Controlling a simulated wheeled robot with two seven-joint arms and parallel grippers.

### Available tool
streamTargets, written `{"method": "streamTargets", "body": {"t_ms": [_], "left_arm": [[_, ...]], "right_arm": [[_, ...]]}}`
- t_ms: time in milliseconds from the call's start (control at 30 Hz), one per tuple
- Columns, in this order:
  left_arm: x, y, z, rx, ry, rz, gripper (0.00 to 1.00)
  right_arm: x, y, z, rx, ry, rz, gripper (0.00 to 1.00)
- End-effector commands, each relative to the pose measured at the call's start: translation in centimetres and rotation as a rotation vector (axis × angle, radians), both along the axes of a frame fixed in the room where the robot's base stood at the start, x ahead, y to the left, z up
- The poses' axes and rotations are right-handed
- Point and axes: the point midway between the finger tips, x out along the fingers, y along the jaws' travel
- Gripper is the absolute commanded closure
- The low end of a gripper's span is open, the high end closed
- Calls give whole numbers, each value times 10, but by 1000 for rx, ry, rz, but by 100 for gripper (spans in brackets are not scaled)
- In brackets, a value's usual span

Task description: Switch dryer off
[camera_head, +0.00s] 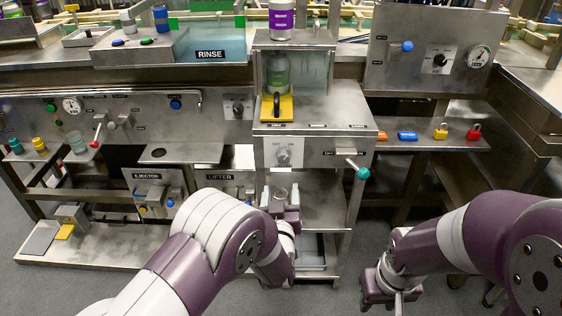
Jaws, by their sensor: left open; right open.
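No label reading "dryer" is legible. Several rotary switches show: a grey knob (283,156) on a white plate low on the central machine, a black knob (440,60) on the right panel, and a dark knob (238,107) on the left panel. Their small lettering is too fine to read. My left gripper (281,194) is in front of the central machine, below the grey knob and apart from it; its fingers are small and partly hidden by my wrist. My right gripper (388,297) is low at the right, over the floor, away from all the switches. Both are open.
A teal-ended lever (362,173) sticks out at the central machine's right. Padlocks (441,132) stand on the right shelf. A red-ended lever (95,143) is at the left.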

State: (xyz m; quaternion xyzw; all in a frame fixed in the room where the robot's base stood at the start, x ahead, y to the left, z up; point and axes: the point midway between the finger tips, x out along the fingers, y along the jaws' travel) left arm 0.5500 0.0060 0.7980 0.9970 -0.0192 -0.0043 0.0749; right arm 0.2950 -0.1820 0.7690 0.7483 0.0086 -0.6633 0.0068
Motion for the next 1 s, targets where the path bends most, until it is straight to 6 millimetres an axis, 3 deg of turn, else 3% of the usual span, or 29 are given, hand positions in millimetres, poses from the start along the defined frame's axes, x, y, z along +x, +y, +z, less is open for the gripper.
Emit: {"method": "streamTargets", "body": {"t_ms": [500, 667, 900, 967, 1000], "left_arm": [[110, -3, 1, 0, -9, 1, 37], [123, -4, 2, 0, -7, -1, 37], [125, -4, 2, 0, -7, -1, 37], [124, -4, 2, 0, -7, -1, 54], [124, -4, 2, 0, -7, -1, 67]], "right_arm": [[0, 0, -16, 0, 1, 0, 57], [0, 0, -17, 0, 1, 0, 57], [0, 0, -17, 0, 1, 0, 57], [0, 0, -17, 0, 1, 0, 57], [0, 0, -17, 0, 1, 0, 57]]}}
